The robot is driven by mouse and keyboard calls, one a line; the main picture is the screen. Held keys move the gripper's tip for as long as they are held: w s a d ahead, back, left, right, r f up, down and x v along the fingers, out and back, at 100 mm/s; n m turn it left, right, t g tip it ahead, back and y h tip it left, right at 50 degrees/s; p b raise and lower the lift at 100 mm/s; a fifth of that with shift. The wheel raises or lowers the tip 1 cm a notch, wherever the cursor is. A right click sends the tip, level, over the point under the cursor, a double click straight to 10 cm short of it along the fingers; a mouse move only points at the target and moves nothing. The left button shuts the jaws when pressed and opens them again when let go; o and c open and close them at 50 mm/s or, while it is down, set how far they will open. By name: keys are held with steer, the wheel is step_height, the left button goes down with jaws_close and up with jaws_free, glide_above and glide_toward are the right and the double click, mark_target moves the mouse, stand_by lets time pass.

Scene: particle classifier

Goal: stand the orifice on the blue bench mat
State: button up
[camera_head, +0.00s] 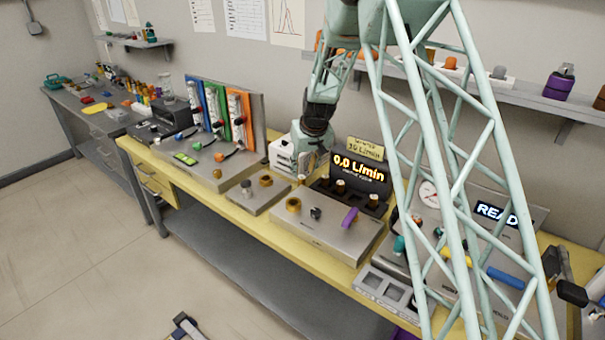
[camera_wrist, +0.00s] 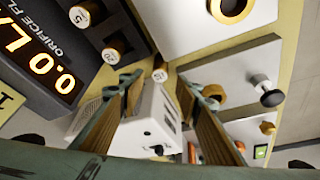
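Several small orifices with pale tops and brass-coloured rims are in view. In the wrist view one orifice (camera_wrist: 160,75) appears between my fingertips, beyond them, with a gap on both sides. Two more, one marked 5 (camera_wrist: 80,16) and its neighbour (camera_wrist: 113,49), stand in the dark orifice flow console. My gripper (camera_wrist: 157,78) is open; in the head view it (camera_head: 304,172) points down just left of the console (camera_head: 345,186). Whether the fingers reach down around the orifice I cannot tell. I cannot make out a blue bench mat in either view.
A white box (camera_head: 281,154) stands close to my gripper, also between my fingers in the wrist view (camera_wrist: 150,122). A metal panel with knobs (camera_head: 325,228) lies in front. Coloured upright panels (camera_head: 222,107) stand to the left. The yellow bench (camera_head: 190,177) is crowded.

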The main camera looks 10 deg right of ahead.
steer(key=v, duration=0.6)
steer(key=shift+p, duration=0.35)
steer(key=shift+r, duration=0.15)
stand_by(0.5)
